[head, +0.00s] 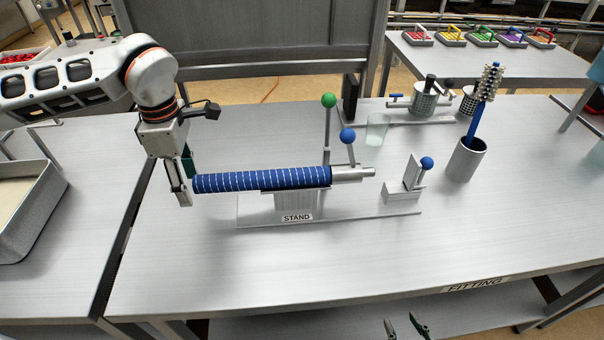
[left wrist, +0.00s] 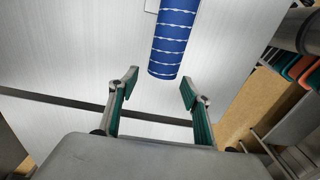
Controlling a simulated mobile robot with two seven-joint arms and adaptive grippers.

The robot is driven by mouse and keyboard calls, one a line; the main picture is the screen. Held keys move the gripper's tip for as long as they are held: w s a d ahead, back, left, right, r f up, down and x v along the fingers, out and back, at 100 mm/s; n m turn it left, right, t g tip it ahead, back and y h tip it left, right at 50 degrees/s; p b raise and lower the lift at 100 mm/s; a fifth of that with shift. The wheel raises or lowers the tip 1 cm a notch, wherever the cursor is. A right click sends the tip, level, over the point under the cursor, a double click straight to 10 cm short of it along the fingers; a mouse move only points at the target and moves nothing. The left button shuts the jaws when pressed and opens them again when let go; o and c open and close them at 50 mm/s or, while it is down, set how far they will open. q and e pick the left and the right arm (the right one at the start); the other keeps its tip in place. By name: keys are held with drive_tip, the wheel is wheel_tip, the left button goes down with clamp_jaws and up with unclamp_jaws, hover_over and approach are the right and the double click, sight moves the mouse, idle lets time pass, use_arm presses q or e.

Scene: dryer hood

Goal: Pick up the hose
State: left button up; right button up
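The hose (head: 262,179) is blue with white rings and lies level on a holder labelled STAND (head: 297,218). Its right end meets a silver metal pipe piece (head: 350,174). In the left wrist view the hose's near end (left wrist: 172,45) shows at the level of the fingertips, closer to the right finger. My left gripper (head: 183,182) is at the hose's left end, pointing down. In the left wrist view it (left wrist: 158,88) is open, its fingers wide apart with nothing between them. My right gripper (head: 406,328) shows only its fingertips at the bottom edge; they are apart and empty.
Green (head: 329,101) and blue (head: 348,135) ball-topped levers rise behind the hose. A blue-knobbed clamp (head: 405,190) stands right of the pipe piece. A cup with a brush (head: 466,160) stands further right. The table's front is clear.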

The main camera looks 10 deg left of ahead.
use_arm(q)
wheel_tip(320, 180, up, 7)
drive_tip(key=p, duration=0.1)
drive_tip(key=shift+w+d+r, duration=0.15)
drive_tip(key=shift+d, duration=0.3)
idle(0.4)
